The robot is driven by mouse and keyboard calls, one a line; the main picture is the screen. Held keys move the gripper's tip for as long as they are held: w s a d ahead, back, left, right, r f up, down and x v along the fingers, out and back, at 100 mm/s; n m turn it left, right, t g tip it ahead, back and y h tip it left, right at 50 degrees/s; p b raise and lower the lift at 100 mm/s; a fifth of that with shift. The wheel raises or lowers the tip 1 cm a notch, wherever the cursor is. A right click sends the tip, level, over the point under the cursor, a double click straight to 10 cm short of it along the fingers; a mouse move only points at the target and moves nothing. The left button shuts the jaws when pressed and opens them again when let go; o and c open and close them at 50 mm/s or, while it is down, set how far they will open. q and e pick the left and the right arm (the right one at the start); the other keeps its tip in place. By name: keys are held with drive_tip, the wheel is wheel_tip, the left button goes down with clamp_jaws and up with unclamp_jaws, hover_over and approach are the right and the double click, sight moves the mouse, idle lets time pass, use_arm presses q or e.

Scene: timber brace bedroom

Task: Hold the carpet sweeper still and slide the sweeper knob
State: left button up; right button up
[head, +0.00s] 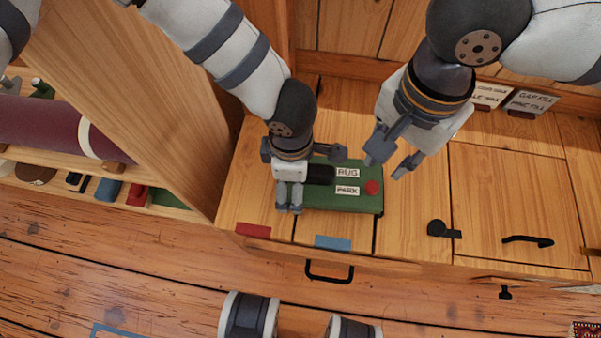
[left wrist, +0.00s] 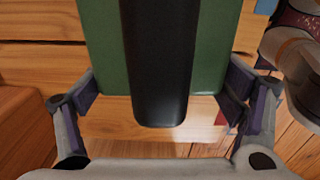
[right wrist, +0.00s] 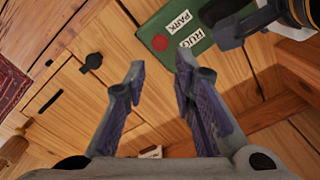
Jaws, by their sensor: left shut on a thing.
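The carpet sweeper is a flat green box (head: 330,202) on the wooden top, with a black part (head: 320,175) at its left end. A round red knob (head: 372,187) sits near its right end, beside the PARK label (head: 347,190) and below the level of the RUG label (head: 347,172). My left gripper (head: 317,179) is shut on the sweeper, one finger along each side; the left wrist view shows the green body (left wrist: 105,60) between the fingers. My right gripper (head: 390,162) is open and empty, above and to the right of the knob. The knob (right wrist: 160,43) also shows beyond its fingertips in the right wrist view.
Red (head: 253,230) and blue (head: 332,243) strips lie on the front edge. A black latch (head: 442,229) and black handle (head: 528,240) are on the right. Written cards (head: 530,101) stand at the back. A wooden panel (head: 140,90) rises on the left. Bare wood surrounds the sweeper's right end.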

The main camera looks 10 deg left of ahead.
clamp_jaws()
drive_tip(key=s+d+m+h, duration=0.1)
drive_tip(key=m, duration=0.5)
drive_tip(key=r+m+g+h, duration=0.1)
drive_tip(key=m, duration=0.5)
drive_tip(key=s+d+m+g+h, duration=0.1)
drive_tip(key=m, duration=0.5)
drive_tip(key=shift+s+d+r+m, duration=0.2)
drive_tip(key=shift+s+d+m, duration=0.1)
drive_tip(key=shift+m, duration=0.1)
